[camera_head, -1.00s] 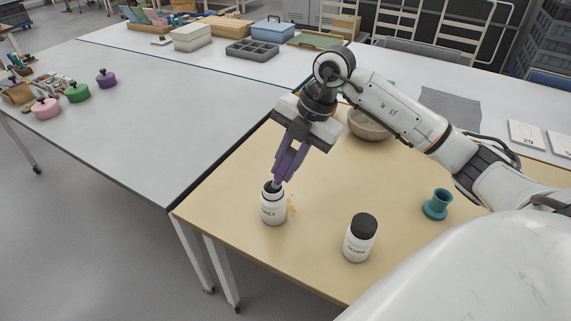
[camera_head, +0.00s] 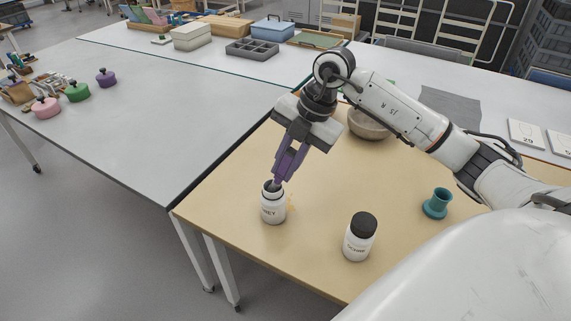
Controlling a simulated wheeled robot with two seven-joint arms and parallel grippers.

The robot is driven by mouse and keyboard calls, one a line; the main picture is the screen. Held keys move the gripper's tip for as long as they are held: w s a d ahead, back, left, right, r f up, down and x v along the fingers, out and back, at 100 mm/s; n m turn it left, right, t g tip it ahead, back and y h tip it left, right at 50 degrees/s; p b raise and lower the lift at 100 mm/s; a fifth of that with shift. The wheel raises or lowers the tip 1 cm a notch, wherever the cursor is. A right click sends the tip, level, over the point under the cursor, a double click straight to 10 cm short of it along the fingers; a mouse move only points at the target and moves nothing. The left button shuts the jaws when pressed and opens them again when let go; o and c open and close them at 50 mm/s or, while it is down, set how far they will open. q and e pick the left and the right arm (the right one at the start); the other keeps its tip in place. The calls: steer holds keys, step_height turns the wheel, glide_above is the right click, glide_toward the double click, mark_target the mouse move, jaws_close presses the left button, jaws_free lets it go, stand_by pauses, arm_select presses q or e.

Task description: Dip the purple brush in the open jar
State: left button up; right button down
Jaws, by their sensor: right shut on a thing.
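My right gripper (camera_head: 290,160) is shut on the purple brush (camera_head: 284,165) and points down. The brush's lower end is at the mouth of the open jar (camera_head: 272,207), a white jar with a dark rim and a label. How deep the tip is inside cannot be seen, as the rim hides it. The jar stands upright on the tan table top. A second white jar (camera_head: 359,241) with a black lid on stands to the right. My left gripper is not in view.
A teal small vase (camera_head: 437,204) stands on the right of the tan table (camera_head: 320,215). A bowl (camera_head: 368,123) sits behind my gripper. Pink (camera_head: 46,108), green (camera_head: 77,92) and purple (camera_head: 106,77) pots stand on the grey table at left. The tan table's front is mostly clear.

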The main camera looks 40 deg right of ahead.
stand_by(0.3)
step_height(320, 180, up, 5)
steer(key=p, duration=0.4)
steer(key=shift+r+p, duration=0.5)
steer(key=shift+r, duration=0.45)
